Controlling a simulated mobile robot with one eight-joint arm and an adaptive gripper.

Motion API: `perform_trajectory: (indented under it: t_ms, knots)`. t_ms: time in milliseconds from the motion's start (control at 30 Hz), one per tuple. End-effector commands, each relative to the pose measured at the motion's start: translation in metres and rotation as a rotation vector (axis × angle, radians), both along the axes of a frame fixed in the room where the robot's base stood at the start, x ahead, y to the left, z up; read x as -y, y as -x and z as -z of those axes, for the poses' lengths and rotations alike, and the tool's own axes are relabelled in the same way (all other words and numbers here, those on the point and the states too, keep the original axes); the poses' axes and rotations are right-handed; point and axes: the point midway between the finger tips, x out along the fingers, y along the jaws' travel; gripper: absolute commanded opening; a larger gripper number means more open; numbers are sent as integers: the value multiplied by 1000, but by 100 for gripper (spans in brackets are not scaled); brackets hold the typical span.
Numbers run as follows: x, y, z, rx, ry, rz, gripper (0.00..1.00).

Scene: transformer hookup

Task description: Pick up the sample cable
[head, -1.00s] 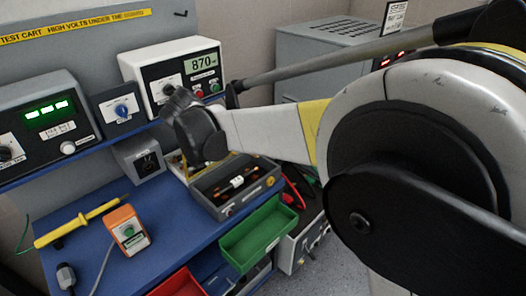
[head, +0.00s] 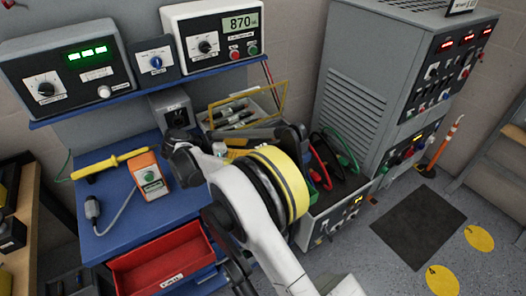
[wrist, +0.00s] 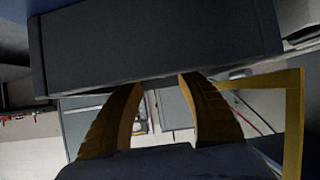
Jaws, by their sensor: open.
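My gripper (wrist: 165,95) shows in the wrist view with its two yellow-brown fingers apart and nothing visible held between them. A large dark grey block (wrist: 155,50) fills the space just beyond the fingertips; I cannot tell if they touch it. In the head view my arm hides most of the gripper, near the bench's back right. I cannot pick out the sample cable for certain. A tray with a yellow frame (head: 283,100) holds several dark and light pieces at the back of the bench. The frame also shows in the wrist view (wrist: 294,125).
A red bin (head: 165,262) hangs at the bench front. An orange box (head: 148,172) and a yellow probe (head: 108,166) lie left on the blue bench (head: 105,205). Red and green leads (head: 345,150) sit right of my arm. A tall grey cabinet (head: 365,85) stands behind.

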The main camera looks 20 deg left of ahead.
Motion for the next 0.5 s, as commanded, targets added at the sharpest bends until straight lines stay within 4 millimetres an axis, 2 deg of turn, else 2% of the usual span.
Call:
perform_trajectory:
  t_ms: [500]
  knots:
    - [35,-42,28,-1,0,0,45]
